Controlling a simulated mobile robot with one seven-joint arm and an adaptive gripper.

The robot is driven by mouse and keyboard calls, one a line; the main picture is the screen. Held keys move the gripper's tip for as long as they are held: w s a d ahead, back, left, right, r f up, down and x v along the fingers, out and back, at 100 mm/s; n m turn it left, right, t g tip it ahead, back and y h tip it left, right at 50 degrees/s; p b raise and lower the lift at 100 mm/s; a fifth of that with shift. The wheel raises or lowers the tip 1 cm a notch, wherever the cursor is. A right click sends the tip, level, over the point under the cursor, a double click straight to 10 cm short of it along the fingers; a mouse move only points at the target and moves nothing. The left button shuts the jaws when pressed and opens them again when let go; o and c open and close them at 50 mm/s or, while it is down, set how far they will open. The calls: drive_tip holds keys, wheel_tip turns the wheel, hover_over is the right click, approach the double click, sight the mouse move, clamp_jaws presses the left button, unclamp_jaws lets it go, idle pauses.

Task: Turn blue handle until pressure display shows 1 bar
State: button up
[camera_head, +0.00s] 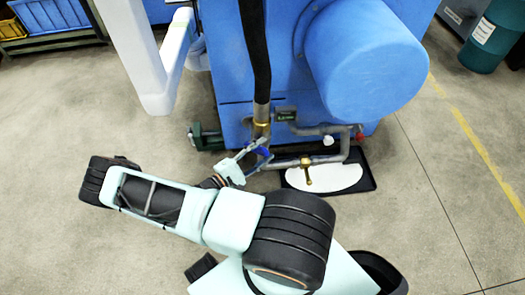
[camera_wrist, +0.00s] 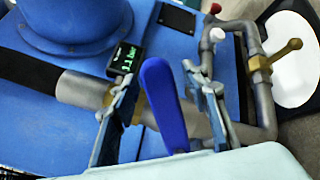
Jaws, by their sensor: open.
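The blue handle (camera_wrist: 165,105) stands between the two fingers of my gripper (camera_wrist: 163,82) in the wrist view. The fingers are open, with a visible gap on each side of the handle. In the head view my gripper (camera_head: 252,160) is at the pipework, and the handle (camera_head: 263,151) is partly hidden by it. The pressure display (camera_wrist: 123,58) is a small dark box with green digits, beyond the left finger. Its digits are too small to read surely. It also shows in the head view (camera_head: 286,115).
A grey pipe (camera_head: 340,130) with a brass valve (camera_head: 306,165) runs right of the handle, above a black tray (camera_head: 366,182) holding a white sheet. The blue machine (camera_head: 300,60) stands behind. A dark hose (camera_head: 257,60) comes down to the pipework. Open floor lies in front.

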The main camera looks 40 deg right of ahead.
drive_tip(key=a, duration=1.2)
drive_tip(key=shift+s, duration=0.35)
drive_tip(key=shift+r, duration=0.1)
